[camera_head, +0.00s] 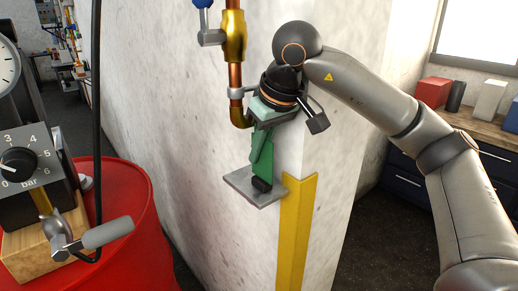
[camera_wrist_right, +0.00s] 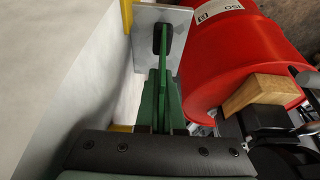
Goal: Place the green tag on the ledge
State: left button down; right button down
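The green tag (camera_head: 264,167) stands upright over the grey ledge (camera_head: 241,182), a small plate jutting from the white pillar. A black piece at the tag's lower end appears to touch the plate; a tiny gap cannot be ruled out. My right gripper (camera_head: 261,148) points down from above, its green fingers around the tag's upper part. In the right wrist view the tag (camera_wrist_right: 164,62) is seen edge-on between the fingers, with the black piece against the ledge (camera_wrist_right: 143,52). The gripper looks shut on the tag. My left gripper is not in view.
A copper pipe (camera_head: 235,75) with a brass valve runs down the pillar close to my right gripper. A yellow corner guard (camera_head: 295,235) is just below the ledge. A red drum (camera_head: 150,240) with a gauge unit stands left. A counter with boxes is at the right.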

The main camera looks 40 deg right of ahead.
jog(key=shift+f, duration=0.15)
jog(key=c, duration=1)
grip_release()
jog(key=shift+c, duration=0.2)
jog(key=shift+r, duration=0.35)
jog(key=p+v, duration=0.2)
jog(key=v, duration=0.9)
jog(key=shift+s+r, duration=0.15)
jog(key=shift+r, duration=0.2)
